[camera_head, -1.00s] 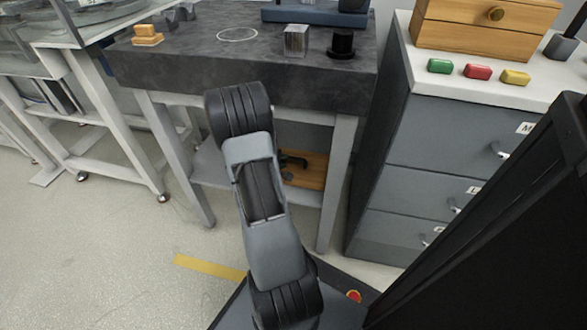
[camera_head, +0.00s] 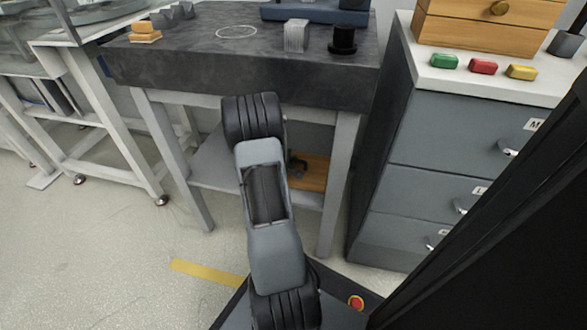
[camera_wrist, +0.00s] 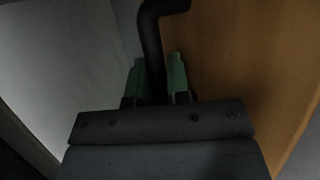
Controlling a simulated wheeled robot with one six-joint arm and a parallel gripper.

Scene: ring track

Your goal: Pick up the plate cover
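The wooden plate cover (camera_head: 313,173), with a black bent handle, lies on the lower shelf of the dark-topped table; my arm partly hides it. In the wrist view the cover's wooden face (camera_wrist: 235,60) fills the right side, and its black handle (camera_wrist: 151,45) runs down between my fingers. My gripper (camera_wrist: 157,80) has two green-tipped fingers drawn close together, one on each side of the handle, with hardly any gap. It looks shut on the handle. In the head view my arm hides the gripper. I cannot tell whether the cover is clear of the shelf.
The dark tabletop (camera_head: 200,61) overhangs the shelf (camera_head: 213,160), and table legs (camera_head: 340,185) stand on both sides. A grey drawer cabinet (camera_head: 440,135) stands close on the right. A white wheeled frame (camera_head: 119,130) is on the left. Open floor (camera_head: 90,255) shows at lower left.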

